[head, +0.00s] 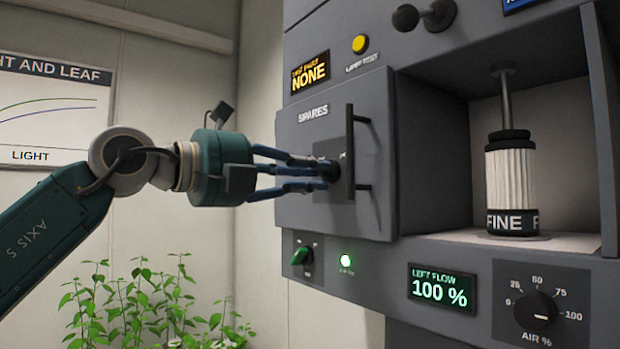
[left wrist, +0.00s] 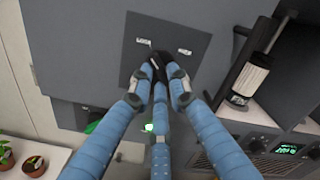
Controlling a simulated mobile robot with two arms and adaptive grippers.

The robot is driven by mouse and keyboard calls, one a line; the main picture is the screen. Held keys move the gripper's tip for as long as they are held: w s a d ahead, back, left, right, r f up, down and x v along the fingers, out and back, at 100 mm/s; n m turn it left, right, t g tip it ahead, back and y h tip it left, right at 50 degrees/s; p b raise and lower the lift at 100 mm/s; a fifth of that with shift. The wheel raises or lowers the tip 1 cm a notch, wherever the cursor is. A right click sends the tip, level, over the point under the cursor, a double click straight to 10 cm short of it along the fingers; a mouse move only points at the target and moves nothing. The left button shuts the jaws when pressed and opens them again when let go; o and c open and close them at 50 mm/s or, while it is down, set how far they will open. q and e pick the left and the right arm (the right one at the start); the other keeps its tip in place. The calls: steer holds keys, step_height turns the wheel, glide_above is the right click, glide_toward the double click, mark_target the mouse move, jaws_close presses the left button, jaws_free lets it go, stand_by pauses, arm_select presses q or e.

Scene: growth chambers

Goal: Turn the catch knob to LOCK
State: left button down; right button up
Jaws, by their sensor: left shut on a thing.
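The catch knob (head: 330,170) is a small dark knob on a dark plate on the grey SPARES door (head: 300,135). My left gripper (head: 318,173) reaches it from the left, and its blue fingers are shut around it. In the left wrist view the fingertips (left wrist: 160,72) close on the black knob (left wrist: 157,62), just below two small white labels on the dark plate (left wrist: 172,33). My right gripper is in neither view.
A vertical black handle (head: 351,150) stands out just right of the knob. Right of the door is an open bay with a white FINE filter (head: 510,180). Plants (head: 150,310) stand lower left.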

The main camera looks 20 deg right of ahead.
arm_select(q)
steer(key=shift+a+r, duration=0.1)
steer(key=shift+r, duration=0.05)
steer(key=c, duration=1.6)
jaws_free()
steer(key=shift+c, duration=0.2)
steer(key=v, duration=1.2)
